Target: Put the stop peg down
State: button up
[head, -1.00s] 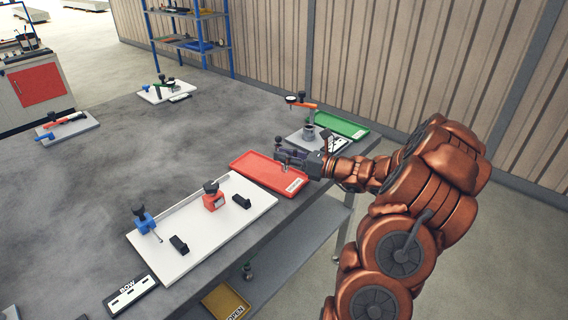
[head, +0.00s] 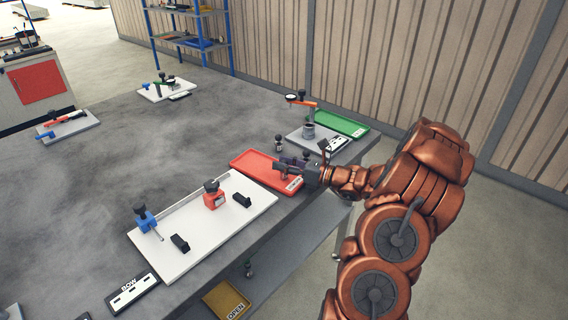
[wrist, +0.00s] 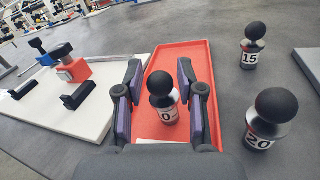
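A stop peg (wrist: 163,97) with a black ball top and a white band, of which I read "0", stands upright in the red tray (wrist: 160,55) in the wrist view. My gripper (wrist: 162,105) is open, with one dark finger on each side of the peg and a gap showing on both sides. In the head view the red tray (head: 250,168) is near the table's right edge, and my gripper (head: 288,167) is low over its right end. The peg between the fingers is hard to make out there.
Pegs marked 15 (wrist: 254,47) and 20 (wrist: 268,120) stand on the table right of the tray. A white board (head: 185,245) with blue and red clamps lies left of it. A green tray (head: 342,124) and a grey-white plate with a dial gauge (head: 292,97) are behind.

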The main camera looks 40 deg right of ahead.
jog(key=shift+o, duration=0.7)
jog(key=shift+s+d+r, duration=0.1)
jog(key=shift+s, duration=0.05)
jog(key=b+v, duration=0.2)
jog(key=v, duration=0.9)
jog(key=shift+s+d, duration=0.15)
jog(key=shift+s, duration=0.15)
